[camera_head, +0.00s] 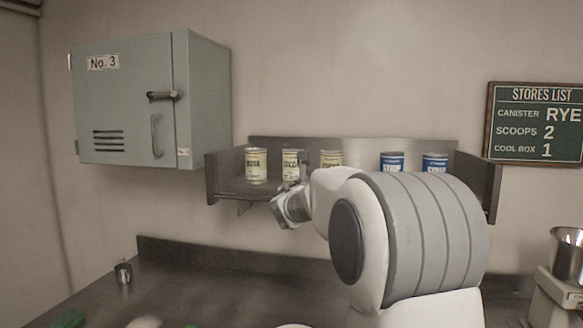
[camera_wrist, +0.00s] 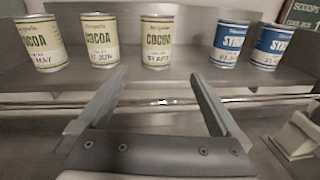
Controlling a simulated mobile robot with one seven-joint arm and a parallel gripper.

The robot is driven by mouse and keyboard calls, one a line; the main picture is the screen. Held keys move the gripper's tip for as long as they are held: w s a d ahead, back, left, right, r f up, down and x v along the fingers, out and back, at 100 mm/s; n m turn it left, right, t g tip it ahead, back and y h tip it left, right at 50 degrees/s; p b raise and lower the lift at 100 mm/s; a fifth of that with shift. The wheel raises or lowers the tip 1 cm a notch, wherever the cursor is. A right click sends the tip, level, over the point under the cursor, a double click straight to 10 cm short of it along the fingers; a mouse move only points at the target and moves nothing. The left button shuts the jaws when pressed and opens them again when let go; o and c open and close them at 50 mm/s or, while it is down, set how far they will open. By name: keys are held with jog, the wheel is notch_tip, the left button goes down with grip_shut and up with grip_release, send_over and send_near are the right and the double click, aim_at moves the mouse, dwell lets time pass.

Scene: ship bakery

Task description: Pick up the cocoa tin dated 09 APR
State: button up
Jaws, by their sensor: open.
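Three cream cocoa tins stand upright on a metal wall shelf (camera_head: 228,184). In the wrist view the rightmost cocoa tin (camera_wrist: 158,42) carries a handwritten date that looks like 09 APR; it is the third tin from the left in the head view (camera_head: 331,158). The left cocoa tin (camera_wrist: 42,42) reads MAY and the middle cocoa tin (camera_wrist: 102,40) reads JUN; their days are hard to read. My gripper (camera_wrist: 157,76) is open and empty, in front of and below the shelf tins. The rightmost cocoa tin lies in line with the gap between its fingers, apart from them.
Two blue-labelled tins (camera_wrist: 231,42) stand to the right on the same shelf. A shelf front rail (camera_wrist: 160,101) crosses below the tins. A grey cabinet (camera_head: 150,100) hangs at left. The counter (camera_head: 200,275) below holds a small metal cup (camera_head: 123,273).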

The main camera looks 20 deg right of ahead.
aim_at(329, 159)
jog(key=shift+n, duration=0.4)
jog(key=p+x, duration=0.1)
jog(key=x, duration=0.2)
jog(key=p+x, duration=0.1)
jog(key=x, duration=0.3)
jog(key=p+x, duration=0.2)
jog(key=x, duration=0.2)
jog(key=shift+w+a+r, duration=0.2)
jog(key=shift+w, duration=0.3)
jog(key=shift+f+p+x, duration=0.15)
jog(key=shift+p+x, duration=0.85)
jog(key=shift+x, duration=0.65)
jog(key=shift+f+p+x, duration=0.1)
jog(key=shift+p+x, duration=0.85)
jog(key=shift+x, duration=0.7)
jog(key=shift+r, duration=0.1)
jog(key=c, duration=1.5)
